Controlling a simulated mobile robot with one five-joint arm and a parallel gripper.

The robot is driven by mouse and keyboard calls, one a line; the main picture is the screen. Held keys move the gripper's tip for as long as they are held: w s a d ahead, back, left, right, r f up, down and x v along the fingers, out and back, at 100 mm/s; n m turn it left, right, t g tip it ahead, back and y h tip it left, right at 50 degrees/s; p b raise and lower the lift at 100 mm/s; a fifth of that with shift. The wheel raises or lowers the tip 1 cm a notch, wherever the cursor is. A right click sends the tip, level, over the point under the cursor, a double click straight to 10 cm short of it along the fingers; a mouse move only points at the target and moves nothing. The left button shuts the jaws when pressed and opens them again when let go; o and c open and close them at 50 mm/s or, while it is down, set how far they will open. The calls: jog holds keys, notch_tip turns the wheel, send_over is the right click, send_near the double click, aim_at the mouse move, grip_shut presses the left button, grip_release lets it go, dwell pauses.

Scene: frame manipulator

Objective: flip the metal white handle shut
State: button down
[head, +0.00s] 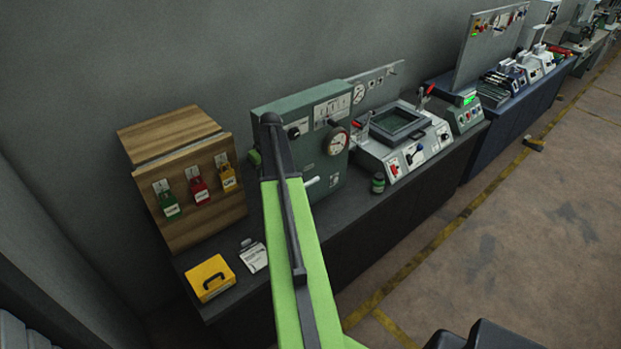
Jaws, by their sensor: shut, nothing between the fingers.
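A short white metal handle (312,182) sticks out from the lower front of the green machine cabinet (313,148), just right of my arm. My green and black arm rises from the bottom of the head view and covers the left part of the cabinet's front. My gripper's fingers do not show. I cannot tell how far they are from the handle, and part of the handle's mount may be hidden.
The cabinet stands on a dark bench (390,215). Right are a dark jar (378,183) and a grey tray machine (402,140). The floor in front is open.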

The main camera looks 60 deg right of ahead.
jog(key=m+h, duration=0.1)
send_over(312, 182)
jog(key=s+a, duration=0.1)
jog(key=s, duration=0.3)
jog(key=shift+s+a+r+t, duration=0.1)
jog(key=shift+s+r+t, duration=0.05)
jog(key=shift+r+t, duration=0.25)
jog(key=b+x, duration=1.3)
jog(key=x, duration=0.1)
jog(key=shift+s+f, duration=0.2)
jog(key=shift+s, duration=0.1)
jog(key=shift+r, duration=0.1)
